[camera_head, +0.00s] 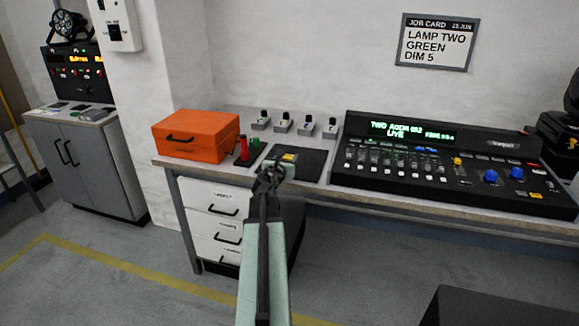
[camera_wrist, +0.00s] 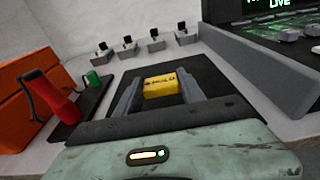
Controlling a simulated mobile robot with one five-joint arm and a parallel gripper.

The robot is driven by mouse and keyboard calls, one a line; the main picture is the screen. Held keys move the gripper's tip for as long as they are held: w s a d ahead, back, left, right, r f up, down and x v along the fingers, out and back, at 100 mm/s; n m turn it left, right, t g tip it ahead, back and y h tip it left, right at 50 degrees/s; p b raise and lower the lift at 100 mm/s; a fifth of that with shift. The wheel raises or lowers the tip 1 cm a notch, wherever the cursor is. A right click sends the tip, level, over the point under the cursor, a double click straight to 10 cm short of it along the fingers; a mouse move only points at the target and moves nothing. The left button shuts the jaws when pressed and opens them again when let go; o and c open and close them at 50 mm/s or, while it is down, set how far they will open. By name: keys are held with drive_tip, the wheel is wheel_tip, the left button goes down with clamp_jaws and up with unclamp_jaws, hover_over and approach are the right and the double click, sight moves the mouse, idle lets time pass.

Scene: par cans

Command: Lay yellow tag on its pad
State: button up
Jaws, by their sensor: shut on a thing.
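The yellow tag (camera_wrist: 161,86) has dark lettering on its face. It sits between the two fingers of my gripper (camera_wrist: 160,90) in the wrist view, over a black pad (camera_wrist: 195,75). My gripper is shut on it. In the head view the tag (camera_head: 289,157) shows as a small yellow block just beyond my gripper (camera_head: 270,172), over the black pad (camera_head: 312,162). I cannot tell whether the tag touches the pad.
A red-handled item (camera_wrist: 54,95) and a small green piece (camera_wrist: 93,78) stand left of the pad. An orange case (camera_head: 196,136) lies farther left. Several small switch blocks (camera_head: 284,122) line the back. A lighting console (camera_head: 440,155) stands right. A job card (camera_head: 437,42) hangs above.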

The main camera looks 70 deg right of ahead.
drive_tip(key=shift+s+d, duration=0.15)
drive_tip(key=shift+s, duration=0.05)
wheel_tip(320, 180, down, 4)
drive_tip(key=b, duration=0.4)
drive_tip(key=shift+r, duration=0.25)
drive_tip(key=o, duration=1.3)
